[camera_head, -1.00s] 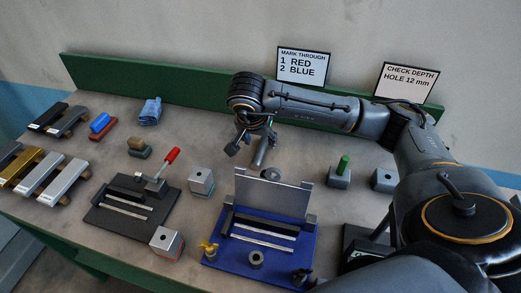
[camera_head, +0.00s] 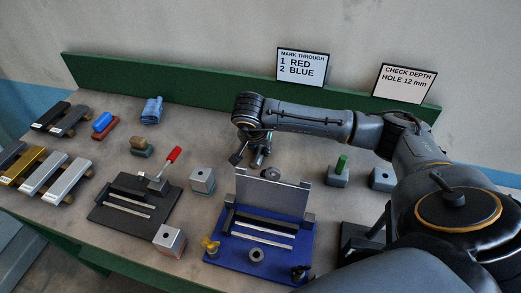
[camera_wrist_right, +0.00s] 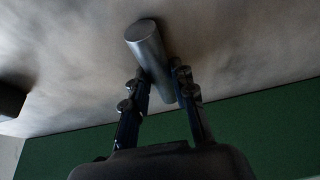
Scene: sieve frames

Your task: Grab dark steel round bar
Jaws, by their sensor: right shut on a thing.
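A grey steel round bar (camera_wrist_right: 149,55) lies between the fingers of my right gripper (camera_wrist_right: 157,85) in the right wrist view, with its round end face towards the camera. The gripper is shut on it, with one finger on each side. In the head view my right gripper (camera_head: 260,150) points down behind the blue fixture, and its fingers cover most of the bar. My left gripper is not in view.
A blue fixture (camera_head: 225,262) with an upright grey plate (camera_head: 273,194) stands just in front of the gripper. A black fixture (camera_head: 106,219) with a red-handled lever (camera_head: 173,155) is to the left. A green back rail (camera_head: 170,92) runs behind.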

